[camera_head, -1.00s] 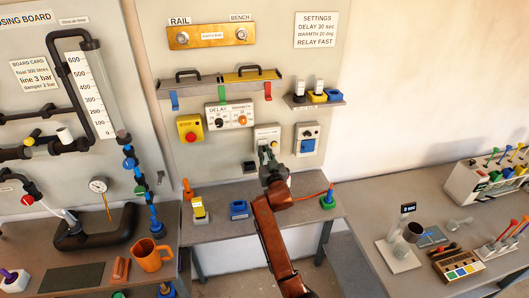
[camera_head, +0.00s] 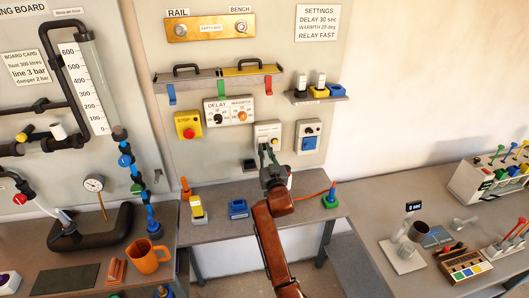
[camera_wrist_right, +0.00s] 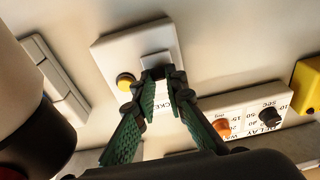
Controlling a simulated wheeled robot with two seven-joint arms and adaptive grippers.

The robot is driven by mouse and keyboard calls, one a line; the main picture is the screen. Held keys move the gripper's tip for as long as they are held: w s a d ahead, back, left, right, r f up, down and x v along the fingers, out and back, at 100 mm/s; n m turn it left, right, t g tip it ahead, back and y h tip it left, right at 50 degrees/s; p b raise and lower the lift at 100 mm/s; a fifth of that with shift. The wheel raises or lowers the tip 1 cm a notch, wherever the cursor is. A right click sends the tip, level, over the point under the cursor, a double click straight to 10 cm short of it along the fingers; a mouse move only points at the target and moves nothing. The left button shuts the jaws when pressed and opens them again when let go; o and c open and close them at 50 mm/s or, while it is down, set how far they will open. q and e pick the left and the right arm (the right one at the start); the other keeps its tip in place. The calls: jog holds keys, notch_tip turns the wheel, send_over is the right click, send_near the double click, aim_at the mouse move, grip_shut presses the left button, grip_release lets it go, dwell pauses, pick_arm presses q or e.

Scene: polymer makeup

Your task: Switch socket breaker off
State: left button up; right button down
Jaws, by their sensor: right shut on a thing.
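The socket breaker (camera_head: 267,130) is a pale plate on the upright panel, right of the DELAY and WARMTH dials. In the right wrist view its plate (camera_wrist_right: 112,52) shows a yellow button (camera_wrist_right: 125,82), partly covered lettering and a raised pale switch block (camera_wrist_right: 156,60). My right gripper (camera_head: 265,148) reaches up to the plate's lower part. In the wrist view its green ribbed fingers (camera_wrist_right: 163,76) are closed together on the switch block's near end. The fingers hide that end, and I cannot tell the switch's position. My left gripper is not in view.
A yellow box with a red STOP button (camera_head: 188,124), the dial plate (camera_head: 229,111) and a blue-switched box (camera_head: 308,136) are close by on the panel. Below, a shelf (camera_head: 210,226) holds a blue block (camera_head: 238,209) and a yellow one (camera_head: 197,208).

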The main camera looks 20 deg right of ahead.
jog(key=c, duration=2)
grip_release()
jog(key=shift+o, duration=0.2)
jog(key=v, duration=1.2)
jog(key=shift+f, duration=0.1)
